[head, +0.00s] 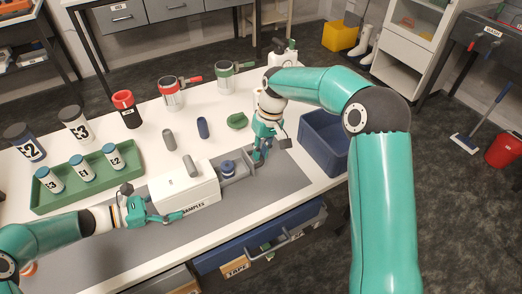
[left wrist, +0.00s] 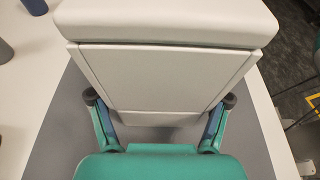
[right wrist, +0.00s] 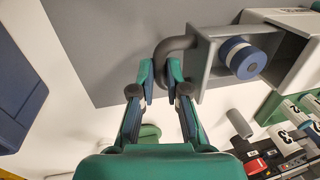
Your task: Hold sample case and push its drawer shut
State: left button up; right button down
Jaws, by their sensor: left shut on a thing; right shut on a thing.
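The white sample case (head: 190,196), marked SAMPLES, stands on the grey mat. Its grey drawer (head: 240,177) sticks out at the right end, and a blue capped cylinder (head: 228,168) stands in it; the cylinder also shows in the right wrist view (right wrist: 243,58). My left gripper (head: 155,205) is shut on the case's left end, a finger on each side in the left wrist view (left wrist: 160,100). My right gripper (head: 260,156) is shut on the drawer's curved handle (right wrist: 171,46), which lies between its fingers in the right wrist view.
A green tray (head: 48,207) with several labelled jars stands left of the case. Behind the case are a grey cylinder (head: 169,139), a dark blue one (head: 203,128) and a green piece (head: 237,121). A blue bin (head: 325,147) stands right of my right gripper.

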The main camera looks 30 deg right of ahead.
aim_at(227, 165)
pick_arm(q)
jog(key=shift+d, duration=0.1)
pick_arm(e)
jog(key=a, duration=1)
jog(key=shift+a, duration=0.3)
jog(key=c, duration=1.3)
grip_release()
jog(key=shift+a, duration=0.1)
jog(key=shift+o, duration=0.6)
jog(key=shift+d+r, duration=0.1)
jog(key=shift+d, duration=0.1)
jog(key=shift+r, duration=0.25)
notch_tip(227, 165, up, 11)
jog(key=d, duration=0.2)
